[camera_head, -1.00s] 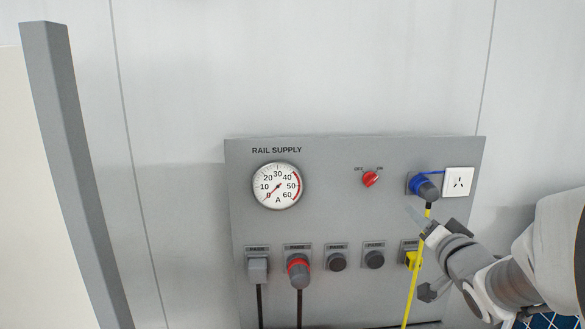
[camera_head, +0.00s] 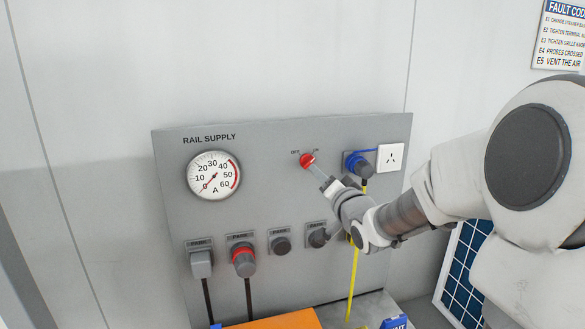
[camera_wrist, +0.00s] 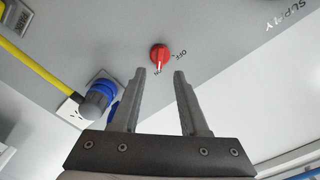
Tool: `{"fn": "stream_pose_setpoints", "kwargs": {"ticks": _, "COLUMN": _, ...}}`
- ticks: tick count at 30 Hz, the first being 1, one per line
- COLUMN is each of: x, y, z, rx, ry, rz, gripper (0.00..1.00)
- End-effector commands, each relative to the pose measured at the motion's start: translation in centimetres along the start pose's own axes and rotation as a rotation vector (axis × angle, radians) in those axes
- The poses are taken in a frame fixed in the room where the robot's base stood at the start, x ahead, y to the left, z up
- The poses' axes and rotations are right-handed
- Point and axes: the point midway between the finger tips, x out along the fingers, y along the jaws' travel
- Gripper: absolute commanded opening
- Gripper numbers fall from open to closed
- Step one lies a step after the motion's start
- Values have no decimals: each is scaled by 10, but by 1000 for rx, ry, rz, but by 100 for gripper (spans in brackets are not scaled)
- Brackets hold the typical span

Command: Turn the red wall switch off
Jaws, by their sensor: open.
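The red wall switch (camera_head: 307,160) is a small round knob on the grey RAIL SUPPLY panel, between printed OFF and ON labels. It also shows in the wrist view (camera_wrist: 159,56), just beyond the fingertips, with its white pointer mark at the ON label and OFF to the right. My gripper (camera_head: 323,177) is close to the knob, at its lower right in the head view. In the wrist view my gripper (camera_wrist: 165,72) is open, its two fingers spread either side of the line to the knob, with nothing between them. I cannot tell if a finger touches the knob.
A blue plug (camera_head: 357,165) with a yellow cable and a white wall socket (camera_head: 391,157) sit right of the switch. A round gauge (camera_head: 214,175) is on the left. Several grey plugs and parking sockets line the lower panel. An orange surface (camera_head: 275,320) lies below.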

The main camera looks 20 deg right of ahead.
Motion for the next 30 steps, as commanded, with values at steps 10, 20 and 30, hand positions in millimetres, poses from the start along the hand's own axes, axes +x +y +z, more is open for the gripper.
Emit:
{"fn": "stream_pose_setpoints", "kwargs": {"ticks": 10, "x": 53, "y": -1, "z": 0, "rx": 3, "ry": -1, "rz": -2, "gripper": 44}}
{"fn": "stream_pose_setpoints", "kwargs": {"ticks": 20, "x": 74, "y": 0, "z": 0, "rx": 0, "ry": -1, "rz": 1, "gripper": 44}}
{"fn": "stream_pose_setpoints", "kwargs": {"ticks": 30, "x": 75, "y": 0, "z": 0, "rx": 0, "ry": 0, "rz": 1, "gripper": 31}}
